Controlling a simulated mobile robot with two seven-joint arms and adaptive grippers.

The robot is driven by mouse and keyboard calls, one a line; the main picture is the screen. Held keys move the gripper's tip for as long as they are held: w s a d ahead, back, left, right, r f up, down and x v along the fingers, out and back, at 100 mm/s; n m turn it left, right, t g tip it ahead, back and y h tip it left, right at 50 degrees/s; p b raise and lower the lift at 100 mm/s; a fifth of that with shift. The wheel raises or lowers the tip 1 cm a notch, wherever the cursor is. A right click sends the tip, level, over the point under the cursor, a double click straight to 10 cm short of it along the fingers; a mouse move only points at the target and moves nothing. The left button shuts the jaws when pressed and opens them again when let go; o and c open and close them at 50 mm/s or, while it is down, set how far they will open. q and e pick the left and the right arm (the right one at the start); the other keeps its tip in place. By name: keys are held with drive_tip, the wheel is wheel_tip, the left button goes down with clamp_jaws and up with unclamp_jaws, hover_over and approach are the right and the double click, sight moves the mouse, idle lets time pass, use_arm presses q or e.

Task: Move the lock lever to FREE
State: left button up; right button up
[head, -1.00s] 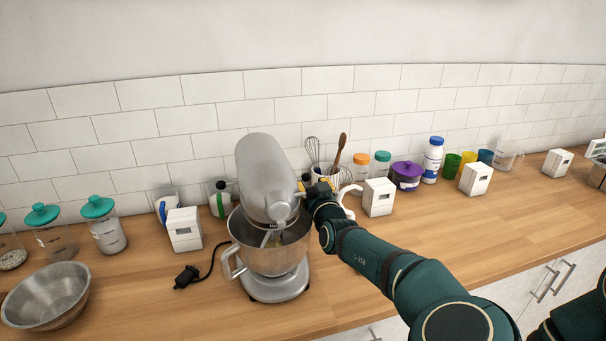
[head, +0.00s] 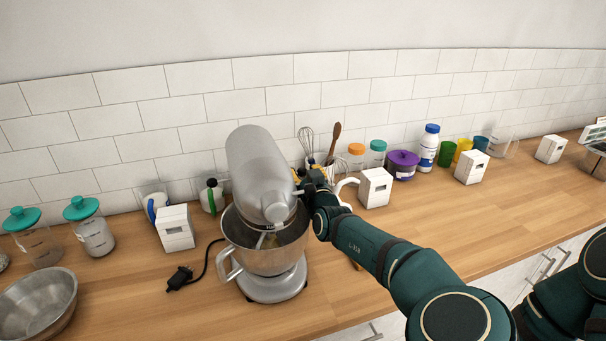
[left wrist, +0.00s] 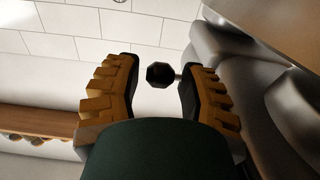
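A silver stand mixer (head: 262,175) stands on the counter with its steel bowl (head: 265,245) under the head. My left gripper (head: 308,178) is at the right side of the mixer head; the lever is hard to make out there in the head view. In the left wrist view my left gripper (left wrist: 158,72) is open, its yellow and black fingers on either side of a dark lever knob (left wrist: 159,75). The knob's stem runs toward the grey mixer body (left wrist: 245,90). A gap shows between knob and left finger; contact at the right is unclear. My right gripper is out of view.
A white box (head: 375,187) and a utensil holder with a whisk and wooden spoon (head: 334,142) stand right of the mixer. A black plug (head: 180,279) and a steel bowl (head: 38,305) lie left. Bare counter (head: 430,225) lies beyond my arm.

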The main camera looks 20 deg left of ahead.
use_arm(q)
clamp_jaws()
drive_tip(key=shift+w, duration=0.1)
drive_tip(key=shift+b+x, duration=0.35)
drive_tip(key=shift+x, duration=0.9)
unclamp_jaws()
drive_tip(key=shift+r, duration=0.1)
drive_tip(key=shift+o, duration=1)
drive_tip(key=shift+a, duration=0.1)
